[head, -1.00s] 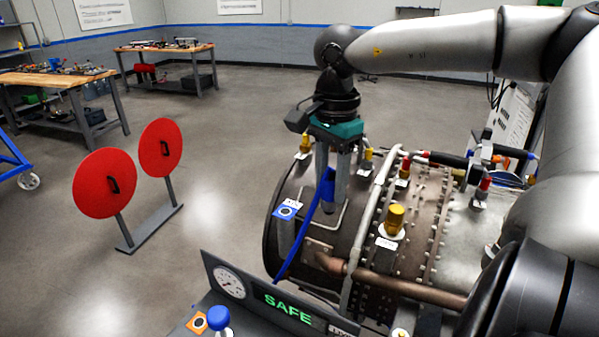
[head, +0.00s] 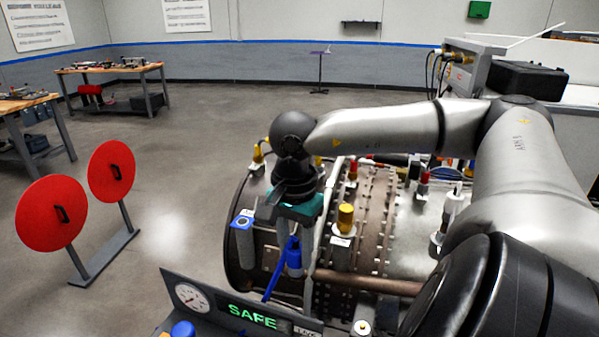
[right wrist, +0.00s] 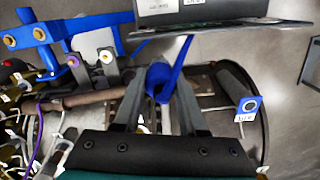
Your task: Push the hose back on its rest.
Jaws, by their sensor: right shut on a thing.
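My right gripper (head: 292,250) is shut on the blue end of the hose (head: 294,262), beside the front of the brown turbine casing (head: 345,262). The thin blue hose hangs from the grip toward the SAFE panel. In the right wrist view the blue hose end (right wrist: 160,82) sits between the two grey fingers. A grey cylinder (head: 244,243) with a blue-ringed tag stands left of the gripper; it also shows in the right wrist view (right wrist: 236,82). I cannot tell which part is the hose's rest. My left gripper is not in view.
The SAFE panel (head: 250,312) with a gauge stands in front of the casing. A yellow-capped fitting (head: 345,220) is just right of the gripper. Two red discs on a stand (head: 105,258) are at the left, with open floor around them.

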